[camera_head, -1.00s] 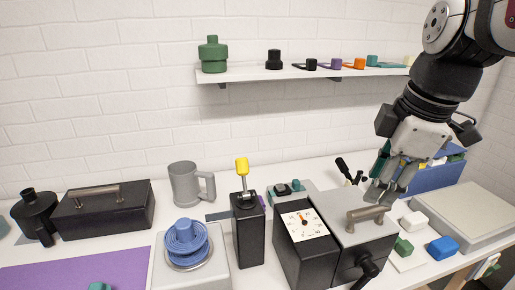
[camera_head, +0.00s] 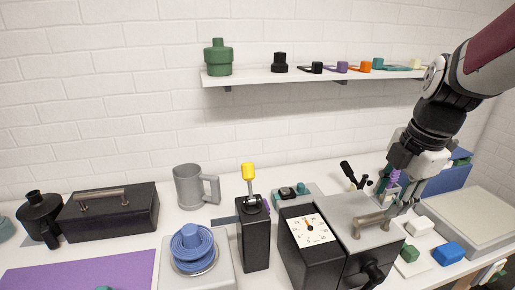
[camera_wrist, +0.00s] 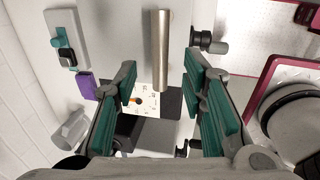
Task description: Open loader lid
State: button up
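The loader is a dark box with a white dial face (camera_head: 309,230) and a grey lid (camera_head: 345,208) on its right part. The lid looks shut and has a metal bar handle (camera_head: 374,223) on top. My gripper (camera_head: 398,200) is just behind and to the right of the handle, tilted toward it. In the wrist view, my gripper (camera_wrist: 160,65) is open, with teal-padded fingers on either side of the handle bar (camera_wrist: 161,48). Clear gaps show on both sides of the bar, so I see no contact. The depth between fingertips and bar is hard to tell.
A black knob (camera_head: 373,272) sticks out at the loader's front. A black post with a yellow-tipped lever (camera_head: 249,172) stands left. White, green and blue blocks (camera_head: 448,253) and a grey flat plate (camera_head: 472,220) lie right. A shelf (camera_head: 300,77) hangs above.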

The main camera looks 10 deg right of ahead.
aim_at(379, 214)
jog(key=shift+w+f, duration=0.2)
jog(key=shift+f, duration=0.7)
jog(key=shift+w+f, duration=0.15)
jog(key=shift+f, duration=0.75)
jog(key=shift+w+f, duration=0.2)
jog(key=shift+f, duration=0.7)
jog(key=shift+c, duration=0.6)
grip_shut()
